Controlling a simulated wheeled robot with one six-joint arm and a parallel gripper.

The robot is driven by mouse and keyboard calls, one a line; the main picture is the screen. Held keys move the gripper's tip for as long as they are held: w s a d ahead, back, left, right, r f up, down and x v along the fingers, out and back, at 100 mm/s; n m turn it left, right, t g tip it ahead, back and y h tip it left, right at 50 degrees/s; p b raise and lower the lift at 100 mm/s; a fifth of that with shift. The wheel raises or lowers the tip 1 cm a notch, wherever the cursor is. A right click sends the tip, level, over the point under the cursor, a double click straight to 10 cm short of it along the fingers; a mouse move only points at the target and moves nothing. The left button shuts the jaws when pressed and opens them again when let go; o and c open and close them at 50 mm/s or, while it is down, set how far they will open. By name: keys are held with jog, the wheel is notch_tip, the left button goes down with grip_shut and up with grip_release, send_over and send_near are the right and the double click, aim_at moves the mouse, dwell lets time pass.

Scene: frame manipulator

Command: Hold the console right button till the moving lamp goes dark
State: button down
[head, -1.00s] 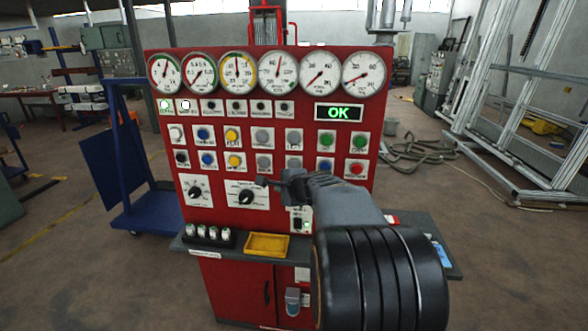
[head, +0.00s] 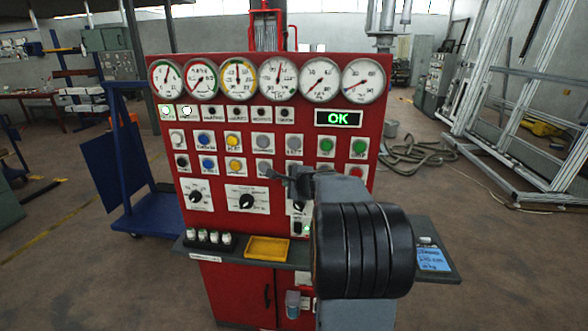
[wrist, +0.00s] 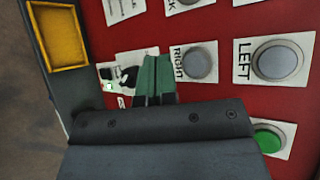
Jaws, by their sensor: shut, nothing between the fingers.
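The console right button (wrist: 200,62) is a grey round button on a white plate labelled RIGHT in the wrist view. My gripper (wrist: 155,78) is shut and empty, its green fingertips just left of that plate; I cannot tell whether they touch the panel. In the head view my gripper (head: 280,174) is in front of the lower panel, and the right button is partly hidden behind it. In the lamp row at upper left, a green lamp (head: 165,110) and a white lamp (head: 186,111) are lit. Their labels are too small to read, so I cannot tell which is the moving lamp.
The left button (wrist: 277,60) is beside the right button in the wrist view. A green button (wrist: 268,138) and a black knob (wrist: 128,76) are also near. A yellow tray (head: 268,248) sits on the console shelf.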

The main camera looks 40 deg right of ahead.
jog(key=shift+w+d+p, duration=0.55)
jog(key=shift+w+d, duration=1.05)
jog(key=shift+w, duration=0.05)
jog(key=shift+w+d, duration=0.6)
dwell(2.0)
jog(key=shift+s+a, duration=0.1)
jog(key=shift+s, duration=0.05)
dwell(3.3)
jog(key=shift+s+a+b, duration=0.45)
jog(key=shift+a+b, duration=0.05)
jog(key=shift+b, duration=0.1)
